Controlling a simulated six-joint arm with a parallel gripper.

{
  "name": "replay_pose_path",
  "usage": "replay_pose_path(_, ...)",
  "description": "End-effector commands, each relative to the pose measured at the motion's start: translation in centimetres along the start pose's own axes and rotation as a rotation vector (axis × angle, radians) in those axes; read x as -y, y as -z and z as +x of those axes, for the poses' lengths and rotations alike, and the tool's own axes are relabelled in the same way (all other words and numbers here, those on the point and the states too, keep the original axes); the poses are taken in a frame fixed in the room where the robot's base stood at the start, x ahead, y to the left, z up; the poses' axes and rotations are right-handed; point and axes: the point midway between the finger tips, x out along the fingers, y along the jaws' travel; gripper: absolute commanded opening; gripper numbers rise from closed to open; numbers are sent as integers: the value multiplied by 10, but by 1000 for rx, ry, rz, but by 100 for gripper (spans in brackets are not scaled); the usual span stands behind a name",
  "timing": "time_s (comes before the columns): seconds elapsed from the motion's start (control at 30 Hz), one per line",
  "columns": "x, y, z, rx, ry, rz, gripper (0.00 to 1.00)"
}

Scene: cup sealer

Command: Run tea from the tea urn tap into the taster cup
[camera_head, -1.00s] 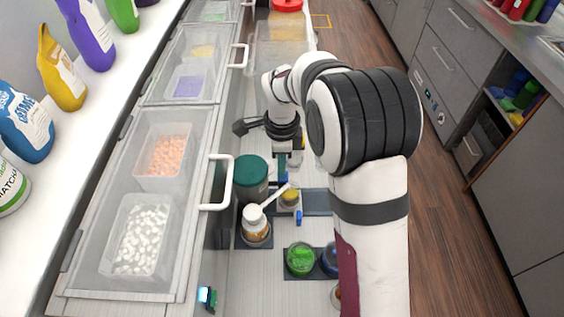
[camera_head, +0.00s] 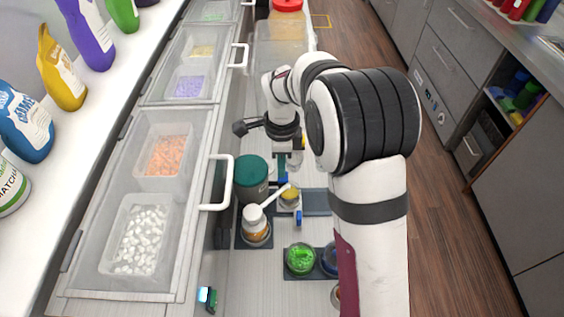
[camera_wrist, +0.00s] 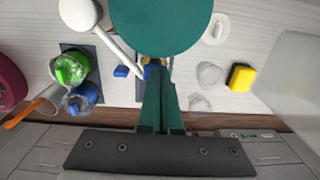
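The tea urn, as I take it, is the round dark-green-topped vessel (camera_head: 251,177) on the counter; its top also fills the upper middle of the wrist view (camera_wrist: 160,22). My gripper (camera_wrist: 157,72) points at the urn's near edge, its two green fingers close together with only a narrow line between them. In the head view my gripper (camera_head: 281,168) hangs just right of the urn. A small cup with yellowish contents (camera_head: 290,194) stands right of the urn and may be the taster cup. The tap is not clearly visible, and I see no tea stream.
Green (camera_head: 300,258) and blue (camera_head: 329,260) jars stand nearer. Clear cups (camera_wrist: 209,74) and a yellow block (camera_wrist: 241,77) lie right in the wrist view. Lidded bins (camera_head: 165,155) line the left.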

Motion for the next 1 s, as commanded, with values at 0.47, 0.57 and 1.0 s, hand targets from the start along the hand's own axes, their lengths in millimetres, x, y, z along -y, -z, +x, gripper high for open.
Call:
replay_pose_path(0.47,-8,2,11,-8,-33,2,0)
replay_pose_path(0.57,-8,2,10,-8,-33,2,0)
replay_pose_path(1.0,2,0,-78,1,5,1,0)
